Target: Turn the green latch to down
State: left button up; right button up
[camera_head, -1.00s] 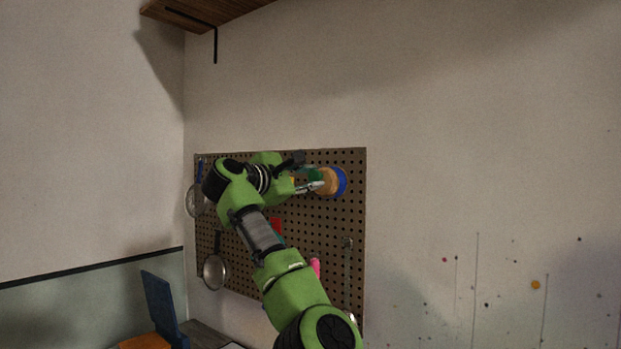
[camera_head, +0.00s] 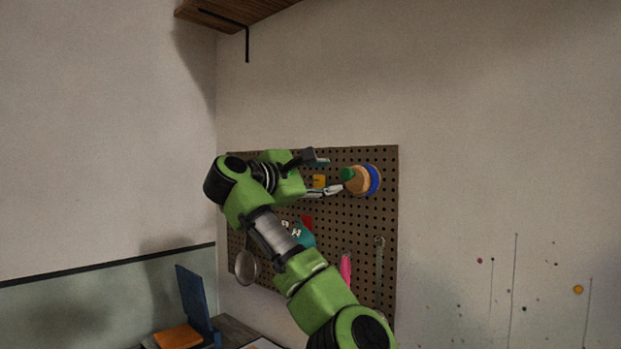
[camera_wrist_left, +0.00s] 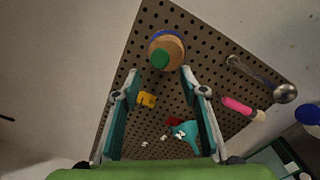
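The green latch piece (camera_head: 347,174) sits on the front of a round wooden knob (camera_head: 361,182) with a blue disc (camera_head: 375,180) behind it, on the pegboard. In the left wrist view the green piece (camera_wrist_left: 160,58) shows end-on at the top centre; which way it points I cannot tell. My left gripper (camera_head: 328,175) is open and empty, just left of the green piece. In the left wrist view its fingers (camera_wrist_left: 161,80) stand apart, with the green piece beyond the tips and between their lines. My right gripper is not in view.
A yellow piece (camera_head: 319,181) is on the pegboard (camera_head: 388,215) near my fingers. Red, teal and pink (camera_head: 346,268) items and a hanging strainer (camera_head: 246,266) are lower. A wooden shelf (camera_head: 235,10) is above.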

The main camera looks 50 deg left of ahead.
pick_arm(q)
jog(key=s, duration=0.5)
jog(key=shift+s+d, duration=0.3)
jog(key=shift+s, duration=0.1)
